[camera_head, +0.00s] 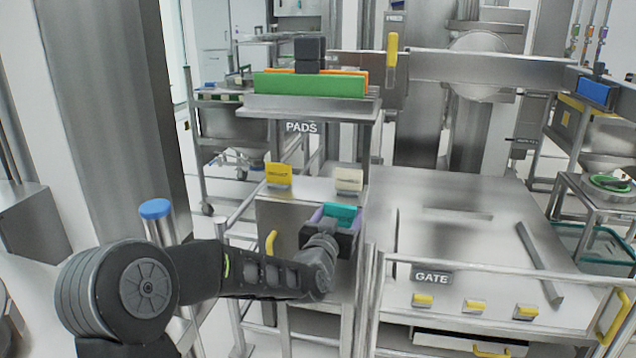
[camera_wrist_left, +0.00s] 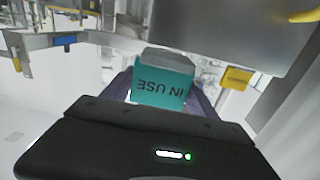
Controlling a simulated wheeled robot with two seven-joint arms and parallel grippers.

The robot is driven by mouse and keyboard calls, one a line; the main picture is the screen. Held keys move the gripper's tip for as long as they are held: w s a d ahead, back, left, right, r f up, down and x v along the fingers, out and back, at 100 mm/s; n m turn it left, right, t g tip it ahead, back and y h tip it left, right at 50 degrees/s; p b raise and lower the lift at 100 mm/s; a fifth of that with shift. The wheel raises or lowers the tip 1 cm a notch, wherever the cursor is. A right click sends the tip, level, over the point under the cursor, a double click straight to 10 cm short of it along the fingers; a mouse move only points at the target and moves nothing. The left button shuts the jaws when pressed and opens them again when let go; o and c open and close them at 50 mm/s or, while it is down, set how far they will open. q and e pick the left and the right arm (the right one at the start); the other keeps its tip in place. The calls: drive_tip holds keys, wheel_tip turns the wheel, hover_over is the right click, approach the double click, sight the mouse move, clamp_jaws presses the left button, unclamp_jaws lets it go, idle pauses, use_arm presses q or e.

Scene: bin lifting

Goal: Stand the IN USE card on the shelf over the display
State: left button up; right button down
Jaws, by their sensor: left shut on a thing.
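The teal IN USE card (camera_wrist_left: 160,82) is held between the fingers of my left gripper (camera_wrist_left: 160,95), and its lettering reads upside down in the left wrist view. In the head view the card (camera_head: 341,213) shows above the left gripper (camera_head: 338,228), in front of the metal cabinet's edge. The shelf over the display (camera_head: 316,190) is the cabinet's flat top; a yellow card (camera_head: 279,174) and a cream card (camera_head: 349,180) stand on it. The held card is in front of and below the cream card. My right gripper is not in view.
A raised PADS shelf (camera_head: 300,108) with green and orange pads stands behind. A metal rail and the GATE panel (camera_head: 432,277) are at the right. A blue-topped post (camera_head: 155,209) stands left, near my left arm.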

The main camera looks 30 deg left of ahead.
use_arm(q)
drive_tip(key=s+d+f+m+h+p, duration=0.1)
drive_tip(key=s+d+f+h, duration=0.1)
drive_tip(key=d+f, duration=0.4)
drive_tip(key=s+d+f+m+h+p, duration=0.1)
drive_tip(key=d+f, duration=0.5)
drive_tip(key=d, duration=0.6)
drive_tip(key=shift+s+d+f+m+t+h+p, duration=0.35)
drive_tip(key=shift+s+h+p, duration=0.35)
drive_tip(key=shift+s, duration=0.5)
